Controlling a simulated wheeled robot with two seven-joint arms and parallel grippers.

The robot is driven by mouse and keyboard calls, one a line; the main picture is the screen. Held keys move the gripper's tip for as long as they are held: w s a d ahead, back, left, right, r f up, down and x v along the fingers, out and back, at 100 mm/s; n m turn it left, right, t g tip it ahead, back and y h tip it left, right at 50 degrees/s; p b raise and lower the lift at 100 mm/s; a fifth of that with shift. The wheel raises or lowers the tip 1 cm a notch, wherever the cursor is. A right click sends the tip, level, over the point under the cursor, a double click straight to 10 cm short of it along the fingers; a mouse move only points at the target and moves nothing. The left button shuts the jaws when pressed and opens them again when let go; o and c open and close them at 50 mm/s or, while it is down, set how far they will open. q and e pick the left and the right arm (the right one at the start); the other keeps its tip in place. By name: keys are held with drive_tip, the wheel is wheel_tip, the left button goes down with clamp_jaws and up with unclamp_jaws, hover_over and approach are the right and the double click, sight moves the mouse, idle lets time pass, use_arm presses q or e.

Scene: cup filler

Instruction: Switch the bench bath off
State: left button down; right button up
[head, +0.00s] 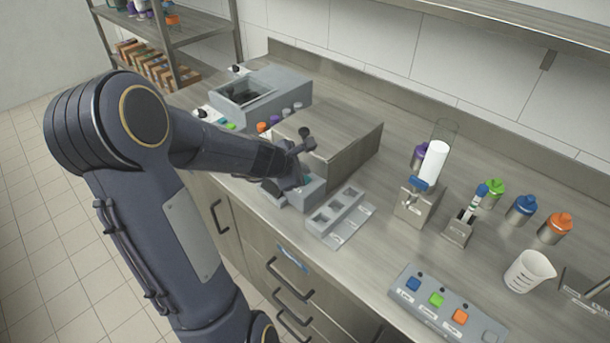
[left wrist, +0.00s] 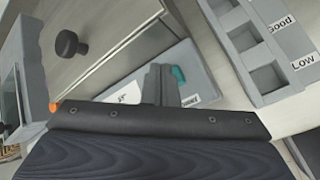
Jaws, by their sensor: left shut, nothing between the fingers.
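My left gripper (head: 296,181) is shut and empty, low over a small grey unit (head: 311,192) near the bench's front edge. In the left wrist view its fingers (left wrist: 158,84) are together, just beside a teal switch-like part (left wrist: 178,75) on the grey unit (left wrist: 196,72). I cannot tell whether they touch it. The unit has white labels too small to read surely. An open-topped grey box (head: 262,82) with a dark inside stands at the back left. No readable label shows which is the bench bath. My right gripper is out of view.
A grey tray with square wells (head: 338,214) lies to the right. Further right are a dispenser (head: 418,200), capped bottles, a beaker (head: 528,271) and a button box (head: 440,303).

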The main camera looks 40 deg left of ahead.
use_arm(q)
wheel_tip(320, 180, up, 6)
drive_tip(key=p, duration=0.5)
drive_tip(key=shift+p, duration=0.4)
